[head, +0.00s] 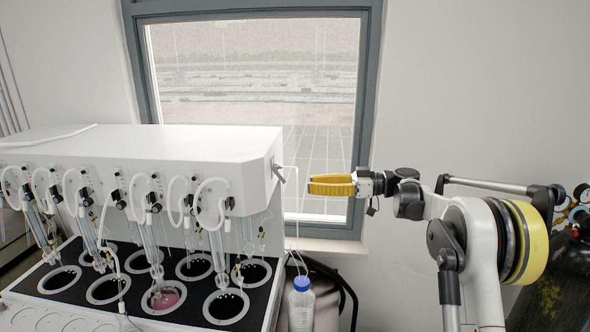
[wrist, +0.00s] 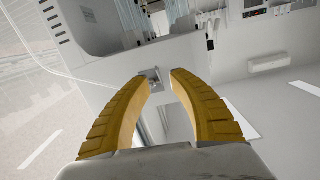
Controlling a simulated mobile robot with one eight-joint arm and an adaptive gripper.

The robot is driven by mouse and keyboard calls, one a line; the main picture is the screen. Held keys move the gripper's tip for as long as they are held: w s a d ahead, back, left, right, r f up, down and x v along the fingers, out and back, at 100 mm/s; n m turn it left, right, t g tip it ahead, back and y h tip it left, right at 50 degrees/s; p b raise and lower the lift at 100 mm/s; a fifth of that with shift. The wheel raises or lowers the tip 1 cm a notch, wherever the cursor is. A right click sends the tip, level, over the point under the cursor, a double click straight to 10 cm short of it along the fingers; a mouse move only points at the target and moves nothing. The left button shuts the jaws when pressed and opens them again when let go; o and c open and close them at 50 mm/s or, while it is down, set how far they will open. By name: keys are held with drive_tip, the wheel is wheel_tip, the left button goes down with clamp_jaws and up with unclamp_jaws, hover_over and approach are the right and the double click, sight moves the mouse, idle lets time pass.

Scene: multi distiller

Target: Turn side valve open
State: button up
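The side valve (head: 279,172) is a small grey handle on the right end of the white distiller (head: 180,150). In the wrist view the valve (wrist: 152,76) shows as a small grey metal piece between and just beyond my fingertips. My gripper (head: 311,185) has yellow fingers and points left at the valve, with a short gap between them. In the wrist view my gripper (wrist: 160,77) is open, its two curved fingers apart with nothing held. Whether the valve sits slightly inside the fingertips is hard to tell.
A thin tube runs down from the distiller's end to a clear bottle with a blue cap (head: 302,284). The window (head: 255,90) is behind my gripper. A dark gas cylinder (head: 560,280) stands at the right.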

sight(282, 180)
drive_tip(key=shift+n+y, duration=0.4)
drive_tip(key=shift+n, duration=0.1)
drive_tip(key=x, duration=0.6)
drive_tip(key=w+x, duration=0.1)
drive_tip(key=x, duration=0.2)
drive_tip(key=shift+a+r+p, duration=0.1)
drive_tip(key=shift+a+p, duration=0.1)
drive_tip(key=shift+p, duration=0.15)
clamp_jaws()
